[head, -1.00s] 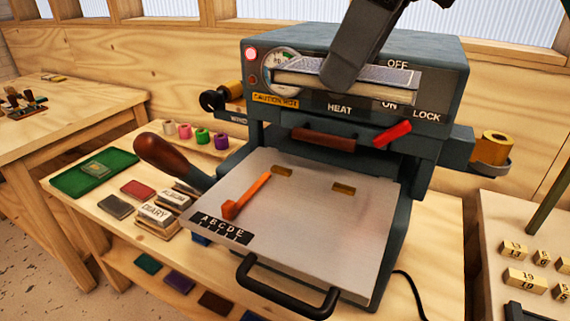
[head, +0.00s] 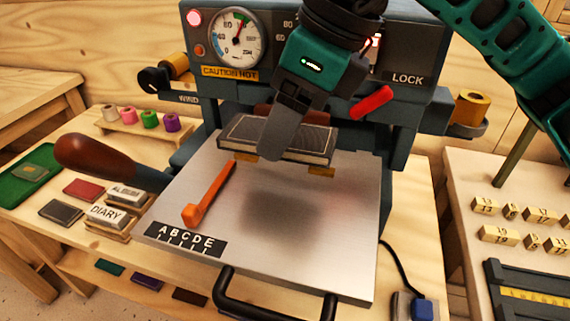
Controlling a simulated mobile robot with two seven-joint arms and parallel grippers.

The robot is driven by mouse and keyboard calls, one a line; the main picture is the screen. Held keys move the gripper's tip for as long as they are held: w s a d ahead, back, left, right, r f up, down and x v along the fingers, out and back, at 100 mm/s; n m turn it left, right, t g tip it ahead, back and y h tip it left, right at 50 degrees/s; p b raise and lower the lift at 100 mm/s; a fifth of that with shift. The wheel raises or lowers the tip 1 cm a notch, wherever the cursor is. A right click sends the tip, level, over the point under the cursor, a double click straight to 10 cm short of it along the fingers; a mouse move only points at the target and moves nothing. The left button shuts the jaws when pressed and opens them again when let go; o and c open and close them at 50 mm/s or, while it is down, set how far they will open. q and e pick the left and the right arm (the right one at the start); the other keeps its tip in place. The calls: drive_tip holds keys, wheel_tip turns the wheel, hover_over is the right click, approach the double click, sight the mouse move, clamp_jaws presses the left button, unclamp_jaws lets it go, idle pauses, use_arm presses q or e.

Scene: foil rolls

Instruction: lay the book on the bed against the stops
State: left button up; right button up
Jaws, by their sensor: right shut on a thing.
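The dark grey book (head: 240,128) with a pale line border on its cover is held roughly flat above the back of the metal bed (head: 330,265). My right gripper (head: 272,150) is shut on it from above; the near finger covers part of the cover and front edge. The book's shadow falls on the bed in front of it, so it looks apart from the bed. Two brass stops (head: 321,171) and (head: 245,157) show just under the book's front edge in the picture. An orange side piece (head: 207,195) lies on the bed at left. My left gripper is not in view.
The hot press with its gauge (head: 237,38) and red lever (head: 372,102) rises behind the bed. A wooden-knobbed handle (head: 95,160) sticks out at left. A black bar handle (head: 270,305) is at the front. The bed's front middle is clear.

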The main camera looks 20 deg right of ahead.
sight(287, 187)
drive_tip(key=shift+f, duration=3.4)
drive_tip(key=shift+f+b, duration=0.15)
drive_tip(key=shift+b, duration=0.2)
drive_tip(key=o, duration=1.1)
drive_tip(key=shift+d+r, duration=0.1)
drive_tip(key=shift+r, duration=0.5)
drive_tip(key=p+v, duration=0.1)
drive_tip(key=v, duration=1)
drive_tip(key=shift+s+d, duration=0.1)
drive_tip(key=shift+s, duration=0.05)
